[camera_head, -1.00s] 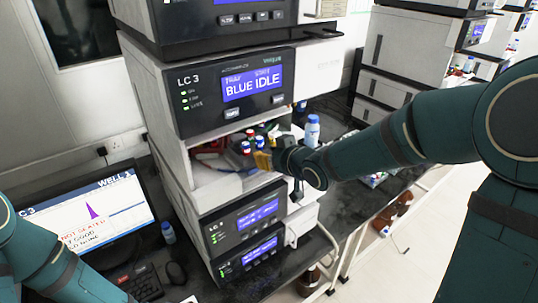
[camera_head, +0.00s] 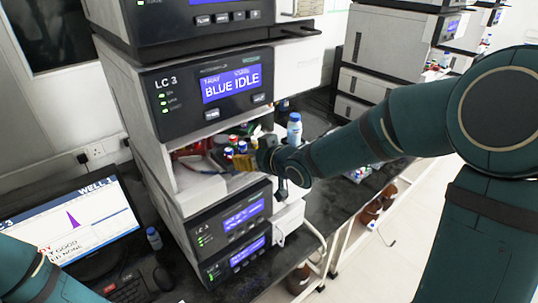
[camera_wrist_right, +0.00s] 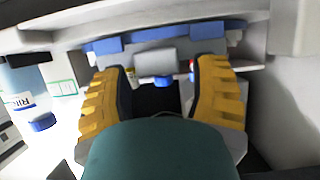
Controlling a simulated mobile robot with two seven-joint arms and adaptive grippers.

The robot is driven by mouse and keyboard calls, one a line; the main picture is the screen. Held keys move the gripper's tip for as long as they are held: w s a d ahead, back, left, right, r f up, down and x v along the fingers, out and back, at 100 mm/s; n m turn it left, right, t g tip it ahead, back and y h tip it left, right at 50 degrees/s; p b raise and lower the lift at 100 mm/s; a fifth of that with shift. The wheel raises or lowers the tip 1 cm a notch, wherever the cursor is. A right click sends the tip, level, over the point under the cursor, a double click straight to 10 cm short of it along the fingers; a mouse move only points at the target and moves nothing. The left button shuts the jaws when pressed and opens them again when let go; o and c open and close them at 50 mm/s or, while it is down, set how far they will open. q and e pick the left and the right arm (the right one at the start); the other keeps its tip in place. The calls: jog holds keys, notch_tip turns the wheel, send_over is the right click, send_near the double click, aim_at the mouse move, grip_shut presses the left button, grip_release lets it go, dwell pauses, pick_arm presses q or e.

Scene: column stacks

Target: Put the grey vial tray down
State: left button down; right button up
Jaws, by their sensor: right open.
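My right gripper (camera_head: 246,160) reaches into the open bay of the LC 3 stack, its yellow fingers beside vials (camera_head: 229,153) with blue, red and green caps. In the right wrist view its fingers (camera_wrist_right: 163,95) are spread apart. A grey block (camera_wrist_right: 155,60), seemingly part of the grey vial tray, shows beyond and between the fingertips, apart from them. A blue-capped vial (camera_wrist_right: 162,81) shows just below it. The tray's outline and base are mostly hidden by the gripper and bay. My left arm shows at the lower left, without its gripper.
A blue-capped bottle (camera_head: 294,130) stands right of the bay. A monitor (camera_head: 75,225), mouse (camera_head: 157,279) and small bottle (camera_head: 153,238) are on the dark bench at left. More instrument stacks stand behind.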

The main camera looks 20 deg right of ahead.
jog(key=shift+r+p, duration=0.45)
jog(key=shift+r, duration=0.15)
jog(key=f+v, duration=0.1)
jog(key=v, duration=1.1)
jog(key=a+f+m+g, duration=0.1)
jog(key=a+f+g, duration=0.15)
jog(key=f, duration=0.65)
jog(key=a+f+m+g, duration=0.2)
jog(key=f+g, duration=0.1)
jog(key=f, duration=0.7)
jog(key=s+a+f+m+g, duration=0.1)
jog(key=s+a+f+g, duration=0.1)
jog(key=s+f, duration=0.4)
jog(key=s+a+f+m+g, duration=0.2)
jog(key=s+f, duration=0.4)
jog(key=f, duration=0.5)
jog(key=shift+s+a+f+g+h, duration=0.2)
jog(key=shift+a+g+h, duration=0.25)
jog(key=shift+a, duration=0.35)
jog(key=shift+w+f, duration=0.1)
notch_tip(320, 180, down, 9)
jog(key=b, duration=0.8)
jog(key=shift+s+a+f, duration=0.2)
jog(key=shift+s+a, duration=0.05)
